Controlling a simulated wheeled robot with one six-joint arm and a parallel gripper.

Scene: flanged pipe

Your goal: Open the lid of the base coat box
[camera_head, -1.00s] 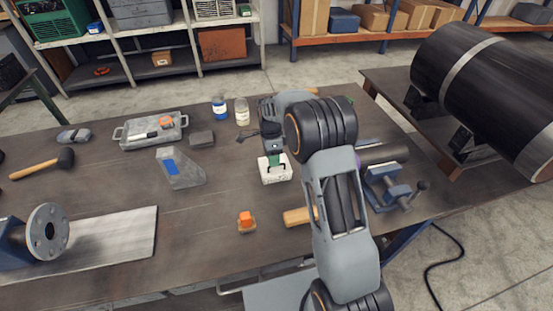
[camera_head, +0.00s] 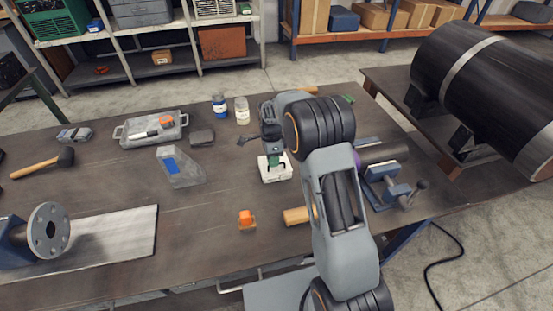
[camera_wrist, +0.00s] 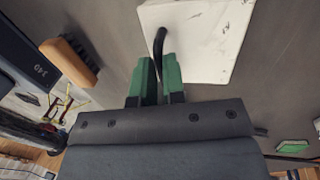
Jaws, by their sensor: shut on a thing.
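The base coat box, as I take it, is the small white box (camera_head: 284,173) near the middle of the bench in the head view. In the wrist view its white, grey-veined top (camera_wrist: 210,35) carries a black curved handle (camera_wrist: 159,42). My gripper (camera_wrist: 158,75) has green fingers, closed around the lower end of this handle. In the head view my gripper (camera_head: 274,157) points down onto the top of the box. The box's sides are mostly hidden, and I cannot tell whether the lid has lifted from the box.
A brush (camera_wrist: 68,60) with a wooden back lies beside the box in the wrist view. Behind it stand a blue-and-white jar (camera_head: 219,106) and a pale jar (camera_head: 242,111). A vise (camera_head: 388,188) stands to the right. An orange-topped item (camera_head: 246,219) lies in front.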

